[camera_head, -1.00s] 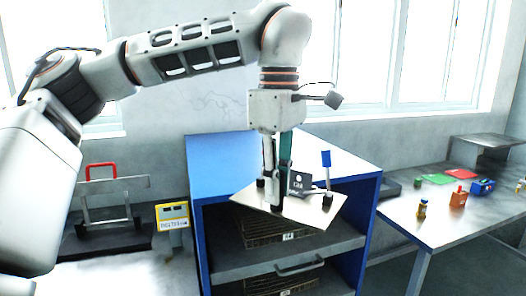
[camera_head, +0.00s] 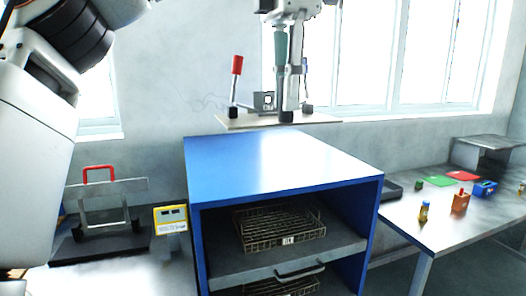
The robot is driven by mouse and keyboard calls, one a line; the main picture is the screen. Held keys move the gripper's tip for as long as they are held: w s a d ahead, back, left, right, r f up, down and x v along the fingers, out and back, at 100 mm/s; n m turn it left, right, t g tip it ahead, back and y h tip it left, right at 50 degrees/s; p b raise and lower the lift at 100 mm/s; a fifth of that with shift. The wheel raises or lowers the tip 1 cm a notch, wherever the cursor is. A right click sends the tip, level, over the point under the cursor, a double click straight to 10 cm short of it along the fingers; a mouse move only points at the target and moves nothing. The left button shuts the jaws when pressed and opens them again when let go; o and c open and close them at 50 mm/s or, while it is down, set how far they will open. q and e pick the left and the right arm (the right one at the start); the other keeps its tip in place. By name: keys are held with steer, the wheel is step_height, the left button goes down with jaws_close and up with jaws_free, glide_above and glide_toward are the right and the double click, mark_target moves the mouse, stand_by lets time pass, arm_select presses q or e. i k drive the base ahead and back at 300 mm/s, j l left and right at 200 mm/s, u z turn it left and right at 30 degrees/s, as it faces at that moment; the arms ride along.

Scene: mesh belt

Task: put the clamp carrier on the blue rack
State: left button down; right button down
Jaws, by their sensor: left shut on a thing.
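The clamp carrier (camera_head: 245,122) is a flat light plate with a teal upright post, a red-handled clamp, a dark box-like part and small black knobs on top. My left gripper (camera_head: 290,62) comes down from the top edge and is shut on the clamp carrier, near the teal post. It holds the plate roughly level in the air, in front of the wall and window. The blue rack (camera_head: 270,160) stands below it, and its flat top is bare. A visible gap separates the plate from the rack top. My right gripper is not in view.
Wire baskets (camera_head: 280,228) sit on the shelves inside the rack. At left are a red-handled metal frame (camera_head: 100,200) and a yellow device (camera_head: 172,218). At right, a table (camera_head: 440,225) holds small bottles, boxes and coloured sheets.

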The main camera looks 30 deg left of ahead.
mark_target(279, 167)
steer(key=i+j, duration=0.3)
steer(key=i, duration=0.15)
steer(key=i+j, duration=0.25)
steer(key=i, duration=0.15)
